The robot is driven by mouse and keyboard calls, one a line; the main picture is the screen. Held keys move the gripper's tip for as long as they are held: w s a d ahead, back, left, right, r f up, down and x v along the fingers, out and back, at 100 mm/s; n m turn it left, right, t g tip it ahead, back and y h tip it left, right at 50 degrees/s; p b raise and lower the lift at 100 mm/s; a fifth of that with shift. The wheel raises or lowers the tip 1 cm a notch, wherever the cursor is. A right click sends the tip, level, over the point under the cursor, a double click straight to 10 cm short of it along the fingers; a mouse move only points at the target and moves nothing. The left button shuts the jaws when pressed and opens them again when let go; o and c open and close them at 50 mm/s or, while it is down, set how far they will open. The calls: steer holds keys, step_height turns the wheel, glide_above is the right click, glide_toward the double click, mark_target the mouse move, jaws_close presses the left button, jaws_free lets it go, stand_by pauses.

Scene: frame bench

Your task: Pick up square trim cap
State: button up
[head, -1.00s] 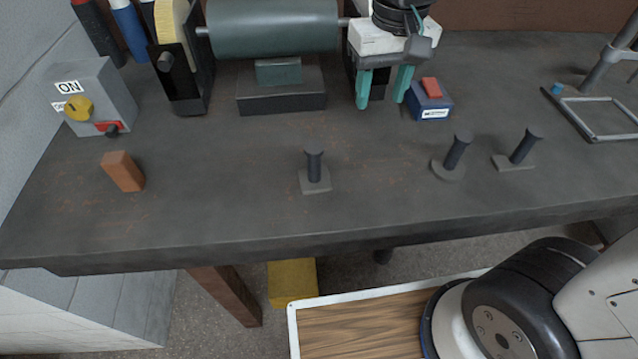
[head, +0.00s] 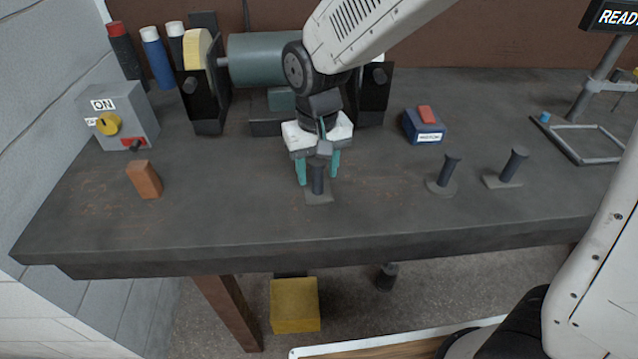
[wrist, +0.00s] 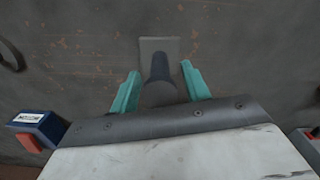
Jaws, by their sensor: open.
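The square trim cap (head: 318,196) stands upright on the bench, a dark post with a knob on a flat square base. It also shows in the wrist view (wrist: 159,46), with its square base beyond the fingertips. My gripper (head: 318,183) is above and around it, with one teal finger on each side of the post. In the wrist view my gripper (wrist: 159,80) is open, the post lies between the fingers, and gaps show on both sides. The gripper's body hides part of the knob.
A round-based cap (head: 442,186) and another flat-based cap (head: 505,180) stand to the right. A blue box with a red top (head: 424,127) is behind them. An orange-brown block (head: 144,180) and a grey switch box (head: 120,115) are left. A bench grinder (head: 262,60) stands behind my gripper.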

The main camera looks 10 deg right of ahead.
steer(key=shift+f, duration=1.45)
steer(key=c, duration=0.9)
